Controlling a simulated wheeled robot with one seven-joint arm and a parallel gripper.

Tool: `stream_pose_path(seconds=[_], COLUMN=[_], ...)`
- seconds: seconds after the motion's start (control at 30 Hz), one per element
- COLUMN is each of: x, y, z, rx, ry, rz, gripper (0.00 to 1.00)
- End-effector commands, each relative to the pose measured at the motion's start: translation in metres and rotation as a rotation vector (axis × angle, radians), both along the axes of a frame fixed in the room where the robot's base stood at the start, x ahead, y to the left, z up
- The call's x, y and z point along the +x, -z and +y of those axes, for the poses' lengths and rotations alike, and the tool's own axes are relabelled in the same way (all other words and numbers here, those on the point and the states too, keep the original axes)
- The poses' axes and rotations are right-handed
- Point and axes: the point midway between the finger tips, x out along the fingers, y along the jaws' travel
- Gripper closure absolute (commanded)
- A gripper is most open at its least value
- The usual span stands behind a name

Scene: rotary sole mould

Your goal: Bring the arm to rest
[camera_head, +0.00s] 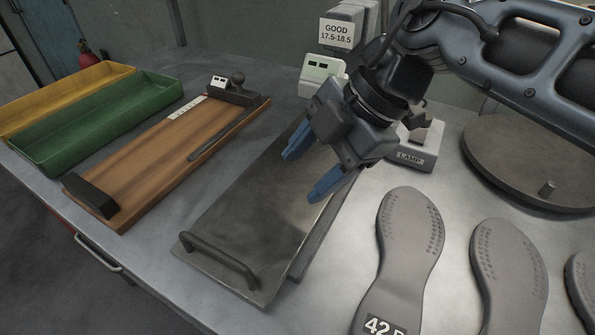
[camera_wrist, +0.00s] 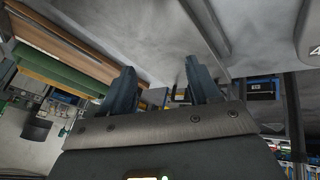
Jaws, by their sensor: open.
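My gripper (camera_head: 310,170) hangs over the dark metal plate (camera_head: 225,225) in the middle of the bench, in the head view. Its two blue fingers are spread apart with nothing between them. The fingers also show in the wrist view (camera_wrist: 158,90), apart and empty. My arm comes in from the upper right. The plate has a bar handle at its near end, and the far part of the plate is hidden behind my gripper. I cannot tell how high the fingertips are above the plate.
A wooden board (camera_head: 150,165) with black end blocks lies to the left, beside green (camera_head: 100,130) and yellow (camera_head: 60,98) trays. Grey soles (camera_head: 410,235) lie at right, before a round disc (camera_head: 540,160). A LAMP box (camera_head: 418,150) and a GOOD sign (camera_head: 337,33) stand behind.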

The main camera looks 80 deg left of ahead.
Motion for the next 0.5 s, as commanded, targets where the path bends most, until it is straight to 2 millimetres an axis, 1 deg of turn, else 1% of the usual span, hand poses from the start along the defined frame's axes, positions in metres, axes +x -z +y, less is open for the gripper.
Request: stream_pose_path(seconds=[0.17, 0.5], x=[-0.0067, -0.0074], y=[-0.0004, -0.0003], z=[0.0003, 0.0003], rx=[0.014, 0.015], ry=[-0.007, -0.007], rz=[0.029, 0.032], gripper=[0.39, 0.39])
